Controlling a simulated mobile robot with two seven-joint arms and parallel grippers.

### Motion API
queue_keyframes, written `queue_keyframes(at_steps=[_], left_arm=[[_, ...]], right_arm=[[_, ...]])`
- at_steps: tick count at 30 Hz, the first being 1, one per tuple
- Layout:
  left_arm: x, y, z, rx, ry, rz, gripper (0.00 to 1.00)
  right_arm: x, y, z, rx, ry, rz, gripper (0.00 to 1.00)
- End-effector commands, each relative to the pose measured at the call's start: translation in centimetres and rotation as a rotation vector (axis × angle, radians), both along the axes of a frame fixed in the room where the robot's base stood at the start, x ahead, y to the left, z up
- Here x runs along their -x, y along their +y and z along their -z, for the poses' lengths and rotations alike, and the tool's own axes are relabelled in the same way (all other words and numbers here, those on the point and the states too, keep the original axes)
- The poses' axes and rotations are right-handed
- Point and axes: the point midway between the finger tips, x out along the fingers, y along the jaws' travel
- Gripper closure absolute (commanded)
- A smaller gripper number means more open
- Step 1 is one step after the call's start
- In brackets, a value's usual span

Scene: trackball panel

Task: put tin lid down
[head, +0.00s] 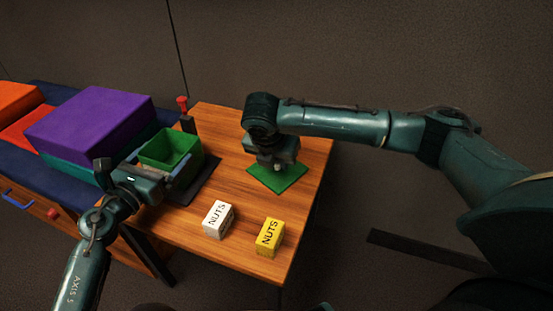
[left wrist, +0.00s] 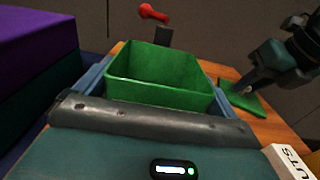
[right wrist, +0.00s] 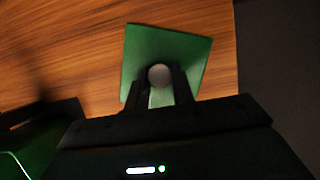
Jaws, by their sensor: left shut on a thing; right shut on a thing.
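The tin lid (head: 290,181) is a flat green square with a round pale knob, at the right part of the table. In the right wrist view the lid (right wrist: 185,50) shows with its knob (right wrist: 159,75) between the fingers of my right gripper (right wrist: 160,90), which is shut on it. In the head view my right gripper (head: 268,165) is above the lid; whether the lid touches the table I cannot tell. The open green tin (head: 160,158) stands at the left, and my left gripper (head: 165,180) is shut on it. The tin (left wrist: 160,75) looks empty in the left wrist view.
A white box (head: 218,220) and a yellow box (head: 270,237), both marked NUTS, stand at the table's front. A dark mat (head: 208,178) lies under the tin. A red-topped post (head: 183,105) stands behind. A purple box (head: 90,125) is at the left. Bare wood (head: 225,130) lies between tin and lid.

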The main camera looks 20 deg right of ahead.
Motion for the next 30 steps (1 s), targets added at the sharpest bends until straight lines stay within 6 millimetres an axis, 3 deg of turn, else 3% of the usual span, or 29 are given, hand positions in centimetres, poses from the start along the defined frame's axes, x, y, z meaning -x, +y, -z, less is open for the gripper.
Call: queue_keyframes(at_steps=[3,4,11,22,30], left_arm=[[0.0,0.0,0.0,-0.001,0.001,0.000,0.31],[0.0,0.0,0.0,-0.001,0.001,0.000,0.31],[0.0,0.0,0.0,-0.001,0.001,0.000,0.31],[0.0,0.0,0.0,-0.001,0.001,0.000,0.31],[0.0,0.0,0.0,-0.001,0.001,0.000,0.31]], right_arm=[[0.0,0.0,0.3,-0.001,0.001,0.000,0.98],[0.0,0.0,0.3,0.000,0.000,0.000,0.74],[0.0,0.0,0.3,0.000,0.000,0.000,0.56],[0.1,0.2,-0.5,-0.002,-0.002,-0.001,0.54],[1.4,1.6,-5.4,-0.002,-0.005,-0.003,0.54]])
